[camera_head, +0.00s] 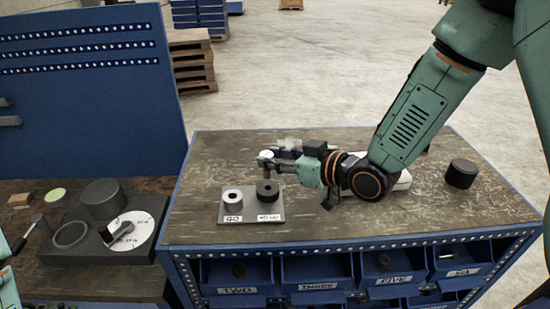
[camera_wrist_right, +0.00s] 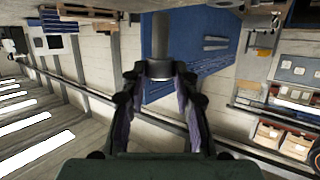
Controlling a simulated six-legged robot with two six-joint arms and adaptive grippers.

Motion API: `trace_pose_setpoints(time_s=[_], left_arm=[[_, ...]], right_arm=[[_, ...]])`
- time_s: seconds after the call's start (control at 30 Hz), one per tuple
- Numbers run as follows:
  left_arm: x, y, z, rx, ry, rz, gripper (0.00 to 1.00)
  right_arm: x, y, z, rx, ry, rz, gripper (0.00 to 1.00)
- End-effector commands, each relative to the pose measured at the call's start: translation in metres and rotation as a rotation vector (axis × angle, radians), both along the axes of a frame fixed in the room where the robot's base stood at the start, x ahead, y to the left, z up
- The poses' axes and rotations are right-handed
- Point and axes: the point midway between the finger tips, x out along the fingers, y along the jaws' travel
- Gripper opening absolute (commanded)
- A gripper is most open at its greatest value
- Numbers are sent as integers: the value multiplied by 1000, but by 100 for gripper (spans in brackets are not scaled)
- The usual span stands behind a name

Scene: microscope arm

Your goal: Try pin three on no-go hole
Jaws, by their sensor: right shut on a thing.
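My right gripper (camera_head: 268,163) is shut on a grey metal pin (camera_wrist_right: 160,38). In the wrist view the pin stands between the two fingertips (camera_wrist_right: 160,72), with a wider collar at the fingers. In the head view its pale end (camera_head: 266,155) shows above the fingers, over the black NO GO ring (camera_head: 267,188). The fingers hide the gap between pin and ring, so I cannot tell whether the pin is in the hole. The white GO ring (camera_head: 232,199) sits to the left on the same grey plate (camera_head: 250,214). Green parts of my left arm show at the left edge; its jaw state is unclear.
A dark cylinder (camera_head: 461,173) stands on the bench's right side. Labelled blue bins, such as THREE (camera_head: 318,275), sit under the front edge. On the left bench is a grey fixture with a white dial (camera_head: 133,232).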

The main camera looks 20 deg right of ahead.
Motion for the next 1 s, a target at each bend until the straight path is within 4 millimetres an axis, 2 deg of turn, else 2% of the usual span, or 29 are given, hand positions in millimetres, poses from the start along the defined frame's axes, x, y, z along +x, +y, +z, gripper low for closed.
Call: trace_pose_setpoints(time_s=[0.27, 0.67, 1.0], left_arm=[[0, 0, 15, 0, 0, 0, 36], [0, 0, 24, 0, 0, 0, 36], [0, 0, 24, 0, 0, 0, 36]], right_arm=[[0, 0, 18, 1, -2, 0, 0], [1, 0, 37, 1, -3, -1, 0], [0, 0, 38, 1, -2, 0, 0]])
